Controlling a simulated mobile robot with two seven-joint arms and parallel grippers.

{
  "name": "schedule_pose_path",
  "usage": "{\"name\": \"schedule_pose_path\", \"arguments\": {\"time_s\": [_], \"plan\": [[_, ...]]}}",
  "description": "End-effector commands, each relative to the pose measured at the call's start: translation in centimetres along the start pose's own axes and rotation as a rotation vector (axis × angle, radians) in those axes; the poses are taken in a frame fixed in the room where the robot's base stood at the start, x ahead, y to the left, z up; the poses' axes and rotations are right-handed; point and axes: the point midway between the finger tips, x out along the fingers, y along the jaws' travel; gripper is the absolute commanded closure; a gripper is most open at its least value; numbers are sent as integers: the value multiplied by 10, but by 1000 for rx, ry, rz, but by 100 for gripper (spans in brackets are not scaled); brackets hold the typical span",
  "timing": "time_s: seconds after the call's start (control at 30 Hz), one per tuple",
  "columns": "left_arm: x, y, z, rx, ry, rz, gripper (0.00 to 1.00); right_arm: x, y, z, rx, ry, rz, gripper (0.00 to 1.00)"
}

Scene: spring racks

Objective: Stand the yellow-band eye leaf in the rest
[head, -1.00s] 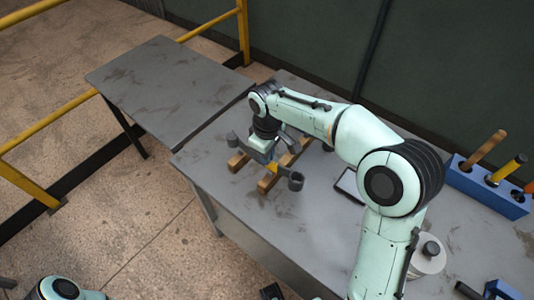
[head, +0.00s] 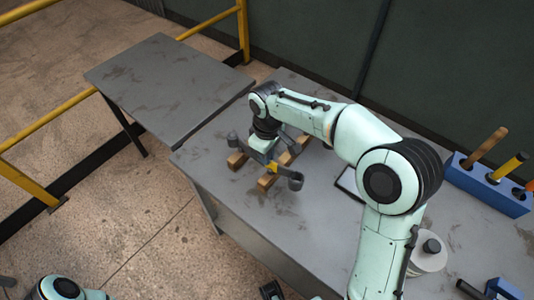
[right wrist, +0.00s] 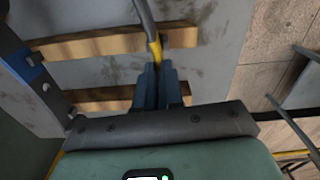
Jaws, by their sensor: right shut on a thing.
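The yellow-band eye leaf (head: 288,172) is a dark grey curved strip with rolled eyes and a yellow band, at two wooden bars (head: 266,182) on the table. My right gripper (head: 268,160) is shut on it by the band. In the right wrist view the yellow band (right wrist: 155,50) shows just beyond the fingertips (right wrist: 158,75), and the leaf crosses over the end of one wooden bar (right wrist: 120,43). Whether it touches the bars is unclear. A rest cannot be made out for certain.
A grey leaf with a blue band (right wrist: 30,58) lies across the bars. A blue rack (head: 490,186) holds several handled tools at the right. A dark-framed flat item (head: 348,183) and a round canister (head: 430,252) are on the table. The left table (head: 165,85) is bare.

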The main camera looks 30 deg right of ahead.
Motion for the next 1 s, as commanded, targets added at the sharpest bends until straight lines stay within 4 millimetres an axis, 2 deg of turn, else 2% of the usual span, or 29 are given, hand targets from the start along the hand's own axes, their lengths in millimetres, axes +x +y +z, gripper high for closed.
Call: {"name": "schedule_pose_path", "arguments": {"time_s": [0.57,0.6,0.67,0.87,0.97,1.0], "plan": [[1,0,0,0,0,0,45,4,0,-1,0,4,2,100],[1,0,0,0,0,0,45,4,0,-1,0,4,2,80],[1,0,0,0,0,0,45,4,0,-1,0,4,1,63],[1,0,0,0,0,0,45,5,0,0,0,2,1,63],[1,0,0,0,0,0,45,7,0,0,0,-2,-1,34],[1,0,0,0,0,0,45,7,0,0,0,-2,-1,21]]}}
